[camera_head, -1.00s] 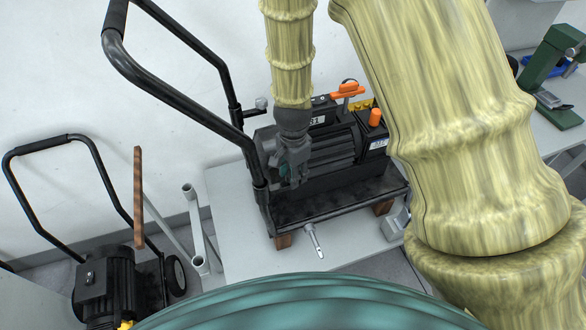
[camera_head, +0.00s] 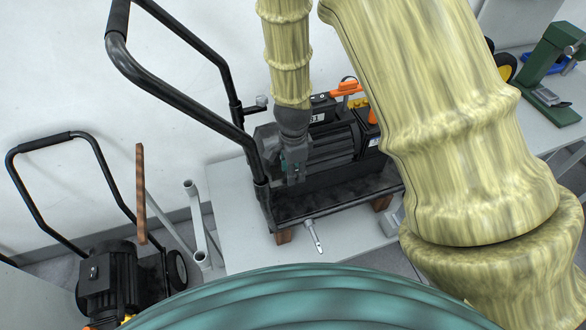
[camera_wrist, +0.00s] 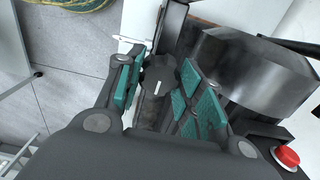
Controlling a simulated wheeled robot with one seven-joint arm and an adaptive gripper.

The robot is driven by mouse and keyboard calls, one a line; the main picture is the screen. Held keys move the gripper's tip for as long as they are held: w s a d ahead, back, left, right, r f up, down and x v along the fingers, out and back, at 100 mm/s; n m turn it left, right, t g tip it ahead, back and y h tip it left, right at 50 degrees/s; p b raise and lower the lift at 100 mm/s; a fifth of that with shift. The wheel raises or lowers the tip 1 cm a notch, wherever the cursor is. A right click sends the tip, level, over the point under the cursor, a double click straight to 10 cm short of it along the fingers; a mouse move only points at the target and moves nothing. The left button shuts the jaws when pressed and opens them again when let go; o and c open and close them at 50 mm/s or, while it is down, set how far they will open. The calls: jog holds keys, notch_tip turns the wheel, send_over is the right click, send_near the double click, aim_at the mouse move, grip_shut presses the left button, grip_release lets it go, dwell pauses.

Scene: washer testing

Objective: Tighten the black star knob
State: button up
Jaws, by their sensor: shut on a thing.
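The black star knob (camera_wrist: 157,74) shows in the wrist view as a dark piece with a short white mark, between the green-padded fingers of my gripper (camera_wrist: 162,90). The fingers are shut on it from both sides. In the head view my gripper (camera_head: 294,172) points down at the left end of the dark machine (camera_head: 335,145). The knob is hidden behind my gripper there. The machine sits in a black frame with a tall bent handle (camera_head: 170,85).
The frame stands on a grey table (camera_head: 240,235) with wooden blocks under it. A metal lever (camera_head: 314,237) sticks out at the front. An orange handle (camera_head: 346,88) tops the machine. A red button (camera_wrist: 287,157) is near my gripper. A second machine (camera_head: 105,280) stands lower left.

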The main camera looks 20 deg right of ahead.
jog(key=o, duration=1)
jog(key=shift+r, duration=3.75)
